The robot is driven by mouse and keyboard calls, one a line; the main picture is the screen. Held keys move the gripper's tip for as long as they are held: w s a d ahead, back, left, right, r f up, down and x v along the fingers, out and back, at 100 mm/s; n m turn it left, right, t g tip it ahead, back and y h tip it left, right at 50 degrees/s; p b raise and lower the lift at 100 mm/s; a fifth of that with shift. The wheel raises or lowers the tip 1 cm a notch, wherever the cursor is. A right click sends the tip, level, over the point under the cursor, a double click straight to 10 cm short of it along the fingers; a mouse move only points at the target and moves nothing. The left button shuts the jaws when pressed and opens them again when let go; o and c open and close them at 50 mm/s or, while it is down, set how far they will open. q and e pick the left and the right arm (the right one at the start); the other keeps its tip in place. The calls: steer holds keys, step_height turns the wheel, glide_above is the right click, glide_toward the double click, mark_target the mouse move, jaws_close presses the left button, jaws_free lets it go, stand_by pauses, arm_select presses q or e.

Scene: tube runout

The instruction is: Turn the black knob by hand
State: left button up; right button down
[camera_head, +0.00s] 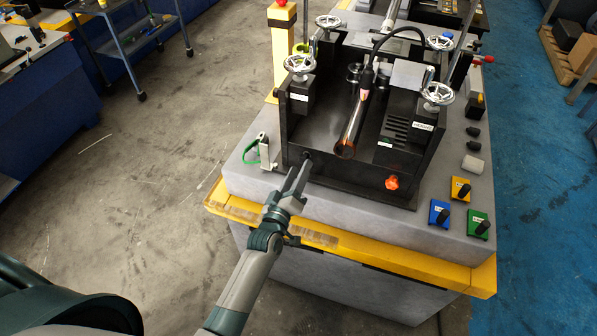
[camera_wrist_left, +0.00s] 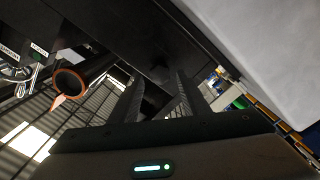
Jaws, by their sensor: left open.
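A small black knob (camera_head: 307,154) sits on the front wall of the black machine frame (camera_head: 345,178), towards its left end. My left gripper (camera_head: 299,173) reaches up to it from the front, its fingertips close to the wall. In the left wrist view my left gripper (camera_wrist_left: 158,92) is open, with a finger on each side of a dark shape that seems to be the knob (camera_wrist_left: 154,104). Black on black hides whether the fingers touch it. My right gripper is in neither view.
A copper-ended tube (camera_head: 350,132) lies in the frame, right of the knob. An orange knob (camera_head: 392,182) is on the front wall further right. Silver handwheels (camera_head: 299,64) top the posts. A green-looped item (camera_head: 262,150) stands left. Blue (camera_head: 439,213), yellow and green switches sit right.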

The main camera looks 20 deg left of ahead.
arm_select(q)
steer(key=shift+w, duration=0.2)
steer(key=shift+w, duration=0.8)
steer(key=c, duration=0.8)
steer(key=shift+r+m+p, duration=0.15)
steer(key=shift+m+p, duration=0.15)
steer(key=shift+m, duration=0.8)
steer(key=o, duration=0.6)
steer(key=shift+m, duration=0.5)
steer(key=shift+c, duration=0.2)
steer(key=o, duration=0.3)
